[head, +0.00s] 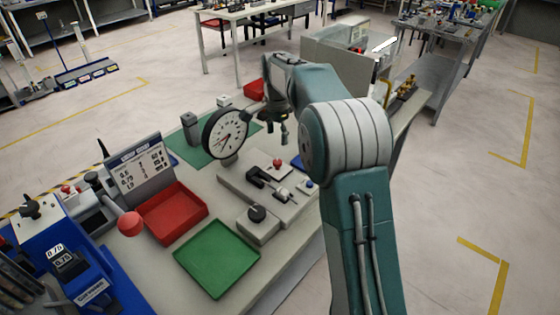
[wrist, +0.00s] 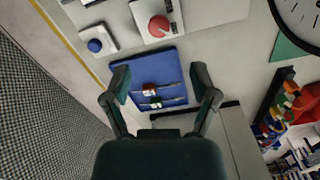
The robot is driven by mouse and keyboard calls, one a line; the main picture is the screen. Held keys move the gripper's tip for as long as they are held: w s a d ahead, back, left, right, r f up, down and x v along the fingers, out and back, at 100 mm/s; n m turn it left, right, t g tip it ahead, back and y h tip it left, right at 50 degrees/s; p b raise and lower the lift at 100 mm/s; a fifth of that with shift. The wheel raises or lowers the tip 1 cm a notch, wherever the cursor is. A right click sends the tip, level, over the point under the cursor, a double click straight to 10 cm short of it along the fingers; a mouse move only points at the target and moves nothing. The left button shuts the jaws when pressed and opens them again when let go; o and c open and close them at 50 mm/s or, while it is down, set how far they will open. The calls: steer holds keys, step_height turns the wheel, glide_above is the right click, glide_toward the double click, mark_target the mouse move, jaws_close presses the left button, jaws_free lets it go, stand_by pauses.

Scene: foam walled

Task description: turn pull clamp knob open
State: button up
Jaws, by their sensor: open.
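The red knob (head: 277,165) stands on a small white plate beside the grey clamp fixture (head: 240,188) on the bench; I cannot tell for sure which knob is the pull clamp knob. The red knob also shows at the top of the wrist view (wrist: 158,25), with a dark mark on the plate beside it. A black clamp handle (head: 257,178) lies on the fixture. A black knob (head: 257,213) sits on a grey box in front. My gripper (head: 277,128) is open and empty, above and behind the fixture; its fingers (wrist: 162,80) spread over a blue tray, touching no knob.
The blue tray (wrist: 150,112) holds small parts. A blue button (wrist: 95,45) is beside the red knob's plate. A round dial gauge (head: 225,133) stands left of my gripper. A red tray (head: 172,212) and green tray (head: 217,258) lie nearer the front.

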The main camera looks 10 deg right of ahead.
mark_target(277, 161)
step_height(277, 161, down, 11)
steer(key=shift+r, duration=0.2)
steer(key=shift+c, duration=0.3)
steer(key=shift+s, duration=0.1)
jaws_close()
